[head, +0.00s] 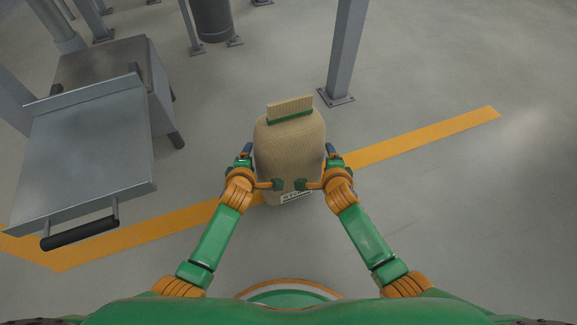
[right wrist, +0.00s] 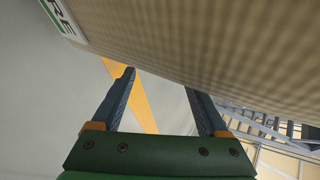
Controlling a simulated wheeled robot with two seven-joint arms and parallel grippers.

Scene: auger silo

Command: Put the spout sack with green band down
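The spout sack with green band (head: 290,145) is a tan woven sack, upright between my two arms in the head view. Its flat spout stands on top with a green band (head: 290,117) at its base, and a white label (head: 296,197) shows low on the near side. My left gripper (head: 246,151) is at its left side; its fingers are too small to read. My right gripper (head: 332,151) is at its right side. In the right wrist view its blue fingers (right wrist: 160,84) are apart, with the sack (right wrist: 210,45) beside them and nothing clearly between them. The sack's underside is hidden.
A grey metal cart (head: 85,145) with a black handle stands at the left. A grey post (head: 346,50) stands behind the sack, and a dark cylinder (head: 211,18) is farther back. A yellow floor line (head: 425,136) passes behind the sack. The floor at right is clear.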

